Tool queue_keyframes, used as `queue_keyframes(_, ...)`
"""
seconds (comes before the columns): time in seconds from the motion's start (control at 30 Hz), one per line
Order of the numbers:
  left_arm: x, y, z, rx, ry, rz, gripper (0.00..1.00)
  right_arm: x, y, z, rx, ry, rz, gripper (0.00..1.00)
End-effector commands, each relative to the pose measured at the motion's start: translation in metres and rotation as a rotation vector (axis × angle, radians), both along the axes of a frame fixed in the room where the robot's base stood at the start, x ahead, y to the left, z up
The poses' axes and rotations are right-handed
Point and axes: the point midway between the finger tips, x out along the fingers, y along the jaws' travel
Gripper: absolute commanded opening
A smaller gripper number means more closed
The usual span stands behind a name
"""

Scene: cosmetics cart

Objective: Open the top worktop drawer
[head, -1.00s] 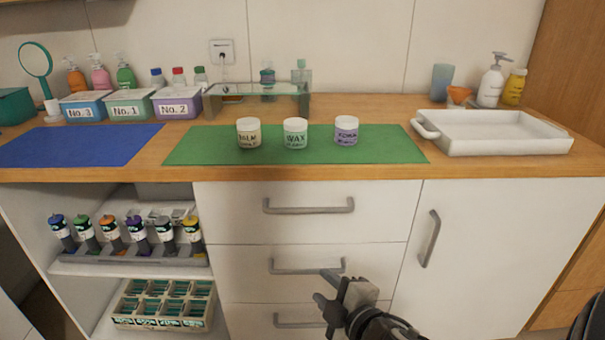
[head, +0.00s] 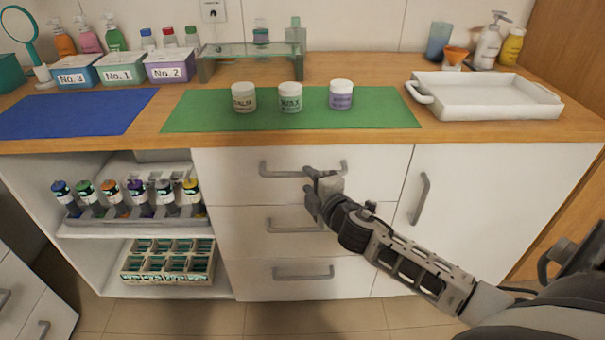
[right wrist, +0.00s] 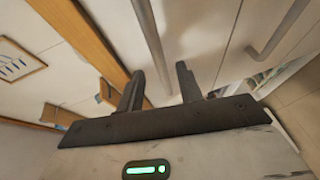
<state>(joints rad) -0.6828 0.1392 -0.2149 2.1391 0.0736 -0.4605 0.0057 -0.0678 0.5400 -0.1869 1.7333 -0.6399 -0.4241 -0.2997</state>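The top worktop drawer (head: 230,175) is shut, its front flush under the worktop edge. Its grey bar handle (head: 280,172) runs level across the front. My right gripper (head: 309,185) is at the right half of this handle in the head view. In the right wrist view its two dark fingers (right wrist: 160,80) are apart, and the top handle (right wrist: 150,45) lies between them in the picture. I cannot tell whether the fingers touch it. The fingers partly cover the handle in the head view. My left gripper is not in view.
Two more drawer handles (head: 295,226) (head: 303,273) sit below. A cupboard door with an upright handle (head: 421,199) is to the right. Three jars (head: 290,98) stand on the green mat (head: 205,115). A white tray (head: 485,105) is at right. Open shelves (head: 85,230) are at left.

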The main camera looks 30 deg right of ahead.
Motion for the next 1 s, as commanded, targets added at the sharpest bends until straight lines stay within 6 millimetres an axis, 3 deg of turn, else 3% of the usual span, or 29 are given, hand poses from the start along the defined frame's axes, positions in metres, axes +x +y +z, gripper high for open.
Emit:
queue_keyframes(0.1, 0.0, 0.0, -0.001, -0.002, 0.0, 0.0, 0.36, 0.022, -0.003, -0.004, 0.001, -0.001, -0.001, 0.36)
queue_keyframes(0.3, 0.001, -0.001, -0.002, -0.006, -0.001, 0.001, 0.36, 0.042, -0.006, -0.009, 0.002, 0.001, -0.001, 0.36)
queue_keyframes(0.67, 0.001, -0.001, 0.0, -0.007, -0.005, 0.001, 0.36, 0.046, -0.007, -0.009, 0.002, 0.001, 0.0, 0.36)
queue_keyframes(0.8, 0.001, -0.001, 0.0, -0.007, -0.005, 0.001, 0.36, 0.046, -0.007, -0.009, 0.002, 0.001, 0.0, 0.0)
queue_keyframes(1.0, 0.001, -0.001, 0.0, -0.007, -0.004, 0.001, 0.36, 0.046, -0.006, -0.009, 0.002, 0.001, 0.001, 0.0)
